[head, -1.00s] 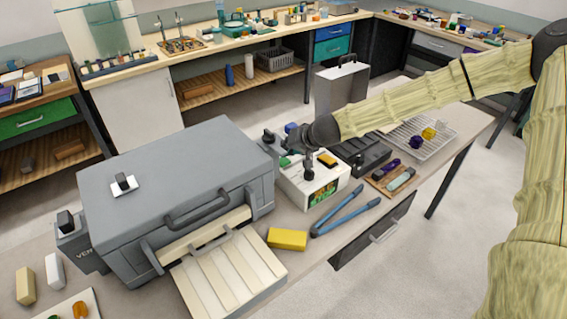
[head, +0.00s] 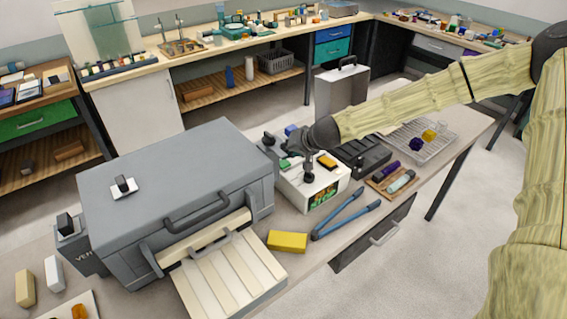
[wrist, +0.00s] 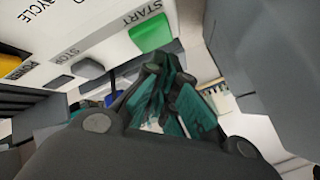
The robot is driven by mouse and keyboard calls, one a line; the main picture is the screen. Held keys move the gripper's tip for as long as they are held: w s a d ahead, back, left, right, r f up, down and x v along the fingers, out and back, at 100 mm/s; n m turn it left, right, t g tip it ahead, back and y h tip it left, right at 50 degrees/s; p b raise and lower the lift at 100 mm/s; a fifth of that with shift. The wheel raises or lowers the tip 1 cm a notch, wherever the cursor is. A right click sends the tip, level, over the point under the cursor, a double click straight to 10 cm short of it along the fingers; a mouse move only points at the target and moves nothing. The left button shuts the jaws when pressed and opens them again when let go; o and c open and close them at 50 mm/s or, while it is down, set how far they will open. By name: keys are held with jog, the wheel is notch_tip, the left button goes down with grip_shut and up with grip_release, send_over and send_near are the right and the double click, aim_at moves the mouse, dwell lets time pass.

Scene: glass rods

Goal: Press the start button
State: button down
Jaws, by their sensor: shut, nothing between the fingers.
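The white control box (head: 318,190) stands on the bench to the right of the big grey oven-like unit. In the wrist view its panel (wrist: 115,48) carries the labels START, STOP and POWER. The green start button (wrist: 152,33) sits under the word START, with a grey button (wrist: 89,68) by STOP. My gripper (wrist: 160,66) is shut and empty, its fingertips close to the green button. I cannot tell whether they touch it. In the head view my gripper (head: 308,177) hangs over the box and hides part of its top.
The grey unit (head: 165,190) has an open slatted tray in front. A yellow block (head: 287,241) and blue-handled tongs (head: 345,215) lie in front of the box. A dark tray (head: 362,157) and a wire rack (head: 440,146) stand to the right.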

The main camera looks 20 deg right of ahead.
aim_at(286, 161)
jog(key=shift+f, duration=0.25)
jog(key=shift+f, duration=0.2)
jog(key=shift+f+b, duration=0.45)
jog(key=shift+b, duration=0.15)
dwell(0.9)
jog(key=shift+r, duration=0.1)
jog(key=shift+r+p, duration=0.8)
jog(key=shift+r, duration=0.05)
jog(key=shift+r+p, duration=2)
jog(key=shift+r, duration=0.45)
